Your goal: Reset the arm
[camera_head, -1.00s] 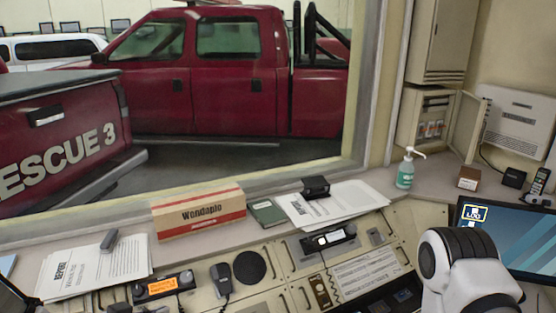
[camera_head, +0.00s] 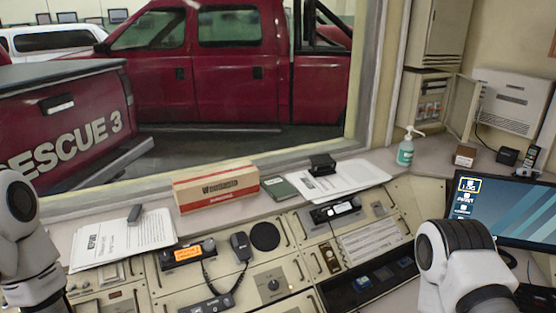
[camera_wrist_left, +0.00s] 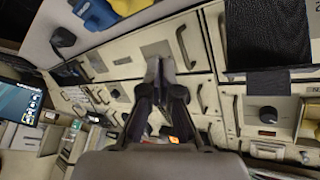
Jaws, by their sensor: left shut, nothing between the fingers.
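My left gripper (camera_wrist_left: 160,78) shows in the left wrist view. Its dark fingers are together, with nothing between them, in front of the beige console panels (camera_wrist_left: 199,50). In the head view my left arm shows as a white and black link at the left edge, and its gripper is outside that picture. My right arm shows as a white and black link at the lower right, beside the monitor (camera_head: 510,212). The right gripper is not in any view.
A blue and yellow object (camera_wrist_left: 97,14) shows at the wrist view's top. A window stands behind the console.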

